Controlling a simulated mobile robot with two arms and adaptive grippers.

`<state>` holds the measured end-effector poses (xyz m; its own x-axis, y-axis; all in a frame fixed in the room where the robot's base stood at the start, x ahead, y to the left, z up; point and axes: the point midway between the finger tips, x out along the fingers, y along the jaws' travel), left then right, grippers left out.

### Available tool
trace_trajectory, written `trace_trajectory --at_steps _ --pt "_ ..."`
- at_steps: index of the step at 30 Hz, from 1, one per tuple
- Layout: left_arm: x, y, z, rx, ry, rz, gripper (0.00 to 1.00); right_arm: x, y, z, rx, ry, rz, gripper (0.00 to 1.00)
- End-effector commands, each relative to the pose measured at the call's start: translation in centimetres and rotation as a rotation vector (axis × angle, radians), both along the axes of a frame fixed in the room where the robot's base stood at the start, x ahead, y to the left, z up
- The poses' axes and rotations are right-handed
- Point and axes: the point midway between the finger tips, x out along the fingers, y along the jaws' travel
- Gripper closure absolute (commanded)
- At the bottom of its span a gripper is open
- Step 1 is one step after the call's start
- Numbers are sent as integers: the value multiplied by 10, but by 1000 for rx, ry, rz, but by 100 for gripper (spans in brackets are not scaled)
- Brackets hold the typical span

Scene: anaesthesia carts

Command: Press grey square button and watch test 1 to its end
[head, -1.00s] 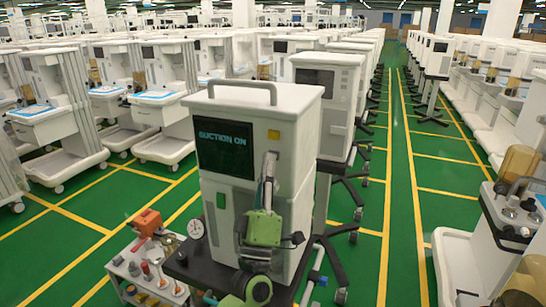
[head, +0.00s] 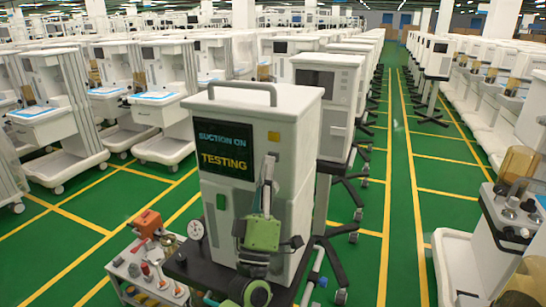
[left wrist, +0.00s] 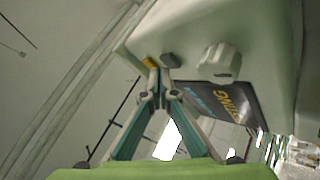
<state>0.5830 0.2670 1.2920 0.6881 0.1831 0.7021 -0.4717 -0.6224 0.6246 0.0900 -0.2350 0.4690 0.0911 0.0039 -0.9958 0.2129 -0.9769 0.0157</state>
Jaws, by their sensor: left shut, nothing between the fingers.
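The white test machine (head: 305,130) stands in the middle of the head view. Its dark screen (head: 222,150) reads "SUCTION ON" in cyan and "TESTING" in yellow below it. The left wrist view also shows the screen (left wrist: 215,98), tilted. My left gripper (head: 270,160) is shut and empty in front of the machine's face, right of the screen. In the left wrist view, its closed fingertips (left wrist: 160,75) are close to a dark grey button (left wrist: 170,60); I cannot tell whether they touch it. The fingers hide that spot in the head view. My right gripper is not in view.
A white knob (left wrist: 220,63) and a small yellow patch (left wrist: 150,62) flank the grey button. A green square (head: 221,201) is low on the machine's face. A small cart (head: 150,280) with loose parts stands at lower left. Green aisle floor (head: 405,220) is clear at right.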

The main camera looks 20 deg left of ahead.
Motion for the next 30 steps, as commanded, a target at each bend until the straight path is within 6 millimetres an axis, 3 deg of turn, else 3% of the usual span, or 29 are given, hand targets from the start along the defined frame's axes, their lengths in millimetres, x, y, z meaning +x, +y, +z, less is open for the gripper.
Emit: trace_trajectory --at_steps 13,30 --pt "-7 0 0 -1 -1 0 100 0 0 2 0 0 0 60" --pt "-54 -3 0 0 -1 1 100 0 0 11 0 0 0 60"
